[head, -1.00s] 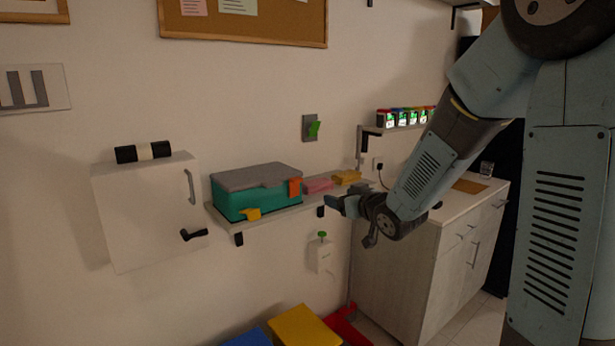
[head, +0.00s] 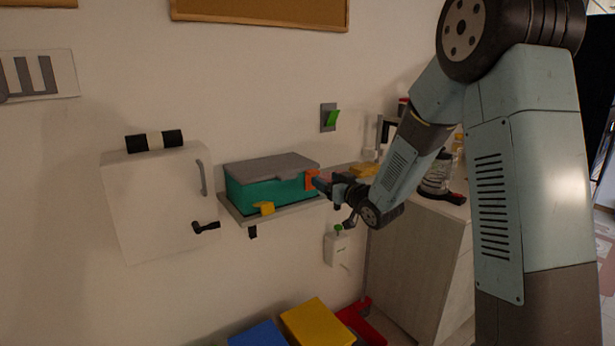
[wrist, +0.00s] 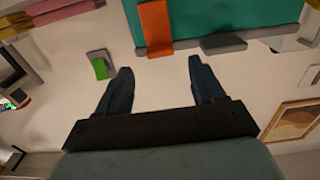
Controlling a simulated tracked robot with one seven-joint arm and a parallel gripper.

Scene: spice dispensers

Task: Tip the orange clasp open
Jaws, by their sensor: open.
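The green box (head: 275,193) with a grey lid (head: 268,167) sits on a wall shelf. The orange clasp (head: 311,179) is at the box's right end in the head view. In the wrist view the orange clasp (wrist: 155,27) lies flat against the green box wall (wrist: 225,18) and reaches over the grey rim. My gripper (head: 322,183) is beside the clasp in the head view, partly overlapping it. In the wrist view my gripper (wrist: 160,66) is open and empty, its fingertips pointing towards the clasp, with a visible gap in the picture.
A yellow clasp (head: 265,208) is on the box's front. A green wall switch (head: 331,117) is above the shelf. Yellow (head: 364,170) and pink (wrist: 65,12) blocks lie along the shelf. A white cabinet (head: 155,200) hangs at left. Wall between is clear.

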